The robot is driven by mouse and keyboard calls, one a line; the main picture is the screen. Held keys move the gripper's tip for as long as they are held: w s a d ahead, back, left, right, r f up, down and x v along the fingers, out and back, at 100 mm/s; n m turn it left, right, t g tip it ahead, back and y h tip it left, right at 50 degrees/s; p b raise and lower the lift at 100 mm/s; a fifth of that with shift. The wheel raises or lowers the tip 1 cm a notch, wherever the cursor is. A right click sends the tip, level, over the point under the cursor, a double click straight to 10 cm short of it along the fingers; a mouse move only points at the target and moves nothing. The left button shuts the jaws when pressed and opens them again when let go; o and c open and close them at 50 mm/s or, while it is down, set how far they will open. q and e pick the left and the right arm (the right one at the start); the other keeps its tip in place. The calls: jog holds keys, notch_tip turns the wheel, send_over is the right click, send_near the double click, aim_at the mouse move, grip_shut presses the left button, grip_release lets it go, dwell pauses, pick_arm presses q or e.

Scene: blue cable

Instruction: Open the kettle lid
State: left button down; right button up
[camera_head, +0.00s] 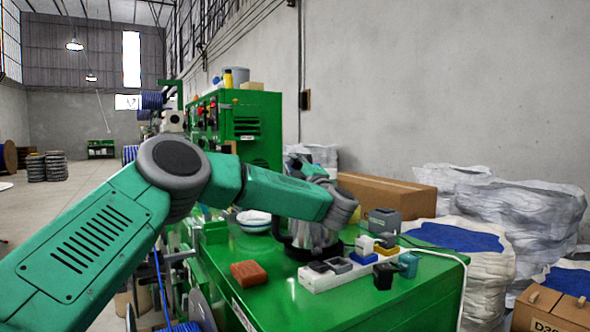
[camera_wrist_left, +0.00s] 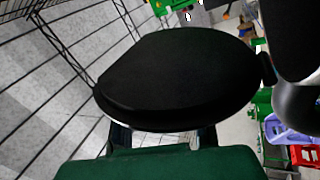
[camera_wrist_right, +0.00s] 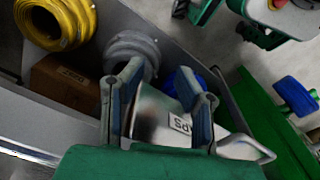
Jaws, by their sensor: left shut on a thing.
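The kettle (camera_head: 314,238) stands on the green bench, with a shiny metal body and a dark base. My left forearm and wrist hide its upper part in the head view. A large rounded black piece, which looks like the kettle lid (camera_wrist_left: 178,80), fills the middle of the left wrist view. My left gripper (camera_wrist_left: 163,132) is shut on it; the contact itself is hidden. My right gripper (camera_wrist_right: 166,88) is open. In its wrist view a labelled metal object shows between and beyond the fingers, and I cannot tell its distance.
On the green bench (camera_head: 262,305) are a white power strip (camera_head: 340,272) with several plugs, a red-brown block (camera_head: 249,273) and a cardboard box (camera_head: 385,195). Sacks with blue contents (camera_head: 462,236) stand at the right.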

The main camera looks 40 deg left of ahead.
pick_arm(q)
jog(key=shift+a+f, duration=0.15)
jog(key=shift+a, duration=0.05)
jog(key=shift+d, duration=0.15)
jog(key=c, duration=1.4)
grip_release()
jog(key=v, duration=1.2)
jog(key=shift+w+f, duration=0.1)
